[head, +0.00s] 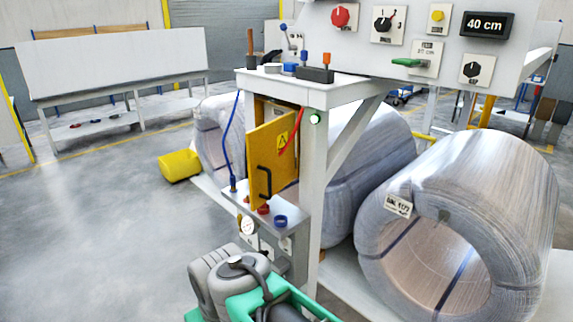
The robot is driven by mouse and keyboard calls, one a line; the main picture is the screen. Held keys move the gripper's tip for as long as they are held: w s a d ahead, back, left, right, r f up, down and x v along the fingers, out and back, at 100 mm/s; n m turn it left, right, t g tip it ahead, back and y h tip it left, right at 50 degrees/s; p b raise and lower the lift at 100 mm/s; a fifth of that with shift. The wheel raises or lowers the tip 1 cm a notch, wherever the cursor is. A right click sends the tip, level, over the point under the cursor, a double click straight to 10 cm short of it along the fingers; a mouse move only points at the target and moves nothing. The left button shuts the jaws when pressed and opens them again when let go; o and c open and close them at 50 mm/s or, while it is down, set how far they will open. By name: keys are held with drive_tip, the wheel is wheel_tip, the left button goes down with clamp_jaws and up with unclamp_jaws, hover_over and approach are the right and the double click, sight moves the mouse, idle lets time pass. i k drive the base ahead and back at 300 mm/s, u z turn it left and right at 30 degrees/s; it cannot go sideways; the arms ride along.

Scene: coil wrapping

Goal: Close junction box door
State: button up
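The junction box's yellow door (274,158) hangs under the table top of the control stand. A red cable (290,132) shows by the door's right edge. Grey and green parts at the bottom centre look like my own arm, below and in front of the door. I cannot make out my gripper's fingers.
A small shelf (262,222) with red and blue caps lies just below the door. Large wire coils (455,225) stand to the right and behind. A yellow block (180,165) lies on the floor at left. The floor at left is mostly clear.

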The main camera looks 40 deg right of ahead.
sight(269, 173)
drive_tip(key=z, duration=0.2)
drive_tip(key=i, duration=0.65)
drive_tip(key=z, duration=0.75)
drive_tip(key=i, duration=0.3)
drive_tip(key=z, duration=0.45)
drive_tip(key=k, duration=1)
drive_tip(key=u, duration=0.95)
drive_tip(key=i, duration=0.5)
drive_tip(key=z, duration=0.05)
